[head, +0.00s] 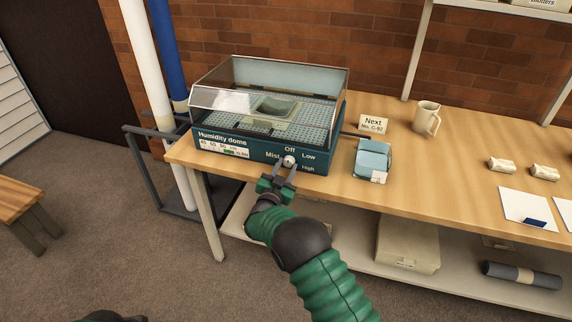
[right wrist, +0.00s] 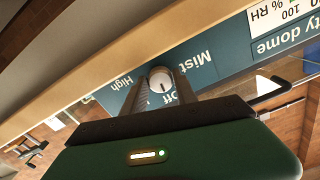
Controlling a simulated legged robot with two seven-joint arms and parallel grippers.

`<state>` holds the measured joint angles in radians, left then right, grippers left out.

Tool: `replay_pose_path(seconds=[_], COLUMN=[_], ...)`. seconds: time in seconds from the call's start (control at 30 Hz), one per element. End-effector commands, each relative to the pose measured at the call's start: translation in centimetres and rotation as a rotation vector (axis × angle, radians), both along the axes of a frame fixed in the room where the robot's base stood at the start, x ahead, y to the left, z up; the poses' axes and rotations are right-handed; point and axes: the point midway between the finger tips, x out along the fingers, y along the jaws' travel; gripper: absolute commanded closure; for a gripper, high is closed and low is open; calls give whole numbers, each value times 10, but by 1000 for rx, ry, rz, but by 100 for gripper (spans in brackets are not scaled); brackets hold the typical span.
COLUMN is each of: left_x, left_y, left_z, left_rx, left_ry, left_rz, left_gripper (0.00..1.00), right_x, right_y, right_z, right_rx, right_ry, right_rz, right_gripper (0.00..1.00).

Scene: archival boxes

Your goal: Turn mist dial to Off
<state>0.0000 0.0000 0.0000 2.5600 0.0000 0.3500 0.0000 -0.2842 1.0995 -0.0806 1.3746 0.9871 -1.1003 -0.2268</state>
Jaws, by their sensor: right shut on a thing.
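The mist dial (head: 289,160) is a small white knob on the blue front panel of the humidity dome (head: 235,143). The labels Off, Low and High surround it, with Mist to its left. My right gripper (head: 283,171) is shut on the dial from the front. In the right wrist view, the dial (right wrist: 161,80) sits between the two fingers of my right gripper (right wrist: 160,87). A short dark mark on its face points toward the partly covered Off label. The Low label is hidden there. My left gripper does not show.
The dome stands at the left end of the wooden table (head: 440,185). To its right are a sign (head: 373,125), a blue box (head: 372,160) and a mug (head: 426,119). A beige box (head: 407,245) and a dark roll (head: 522,275) lie on the lower shelf.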

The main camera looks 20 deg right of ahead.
Motion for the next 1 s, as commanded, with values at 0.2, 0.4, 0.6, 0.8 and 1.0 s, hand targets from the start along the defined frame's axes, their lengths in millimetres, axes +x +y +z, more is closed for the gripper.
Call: replay_pose_path(seconds=[0.2, 0.4, 0.6, 0.8, 1.0], left_x=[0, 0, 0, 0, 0], left_y=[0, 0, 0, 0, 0], left_z=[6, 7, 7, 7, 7], left_rx=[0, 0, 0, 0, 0], left_ry=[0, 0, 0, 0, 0], left_rz=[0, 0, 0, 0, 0], left_gripper=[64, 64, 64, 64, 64], right_x=[-2, -2, -2, -2, -2], right_y=[3, 3, 3, 2, 1], right_z=[-8, -9, -9, -9, -5], right_rx=[-60, -85, -88, -87, -90], right_ry=[63, 79, 80, 81, 72], right_rz=[6, 6, 6, 5, 2], right_gripper=[100, 100, 100, 63, 57])
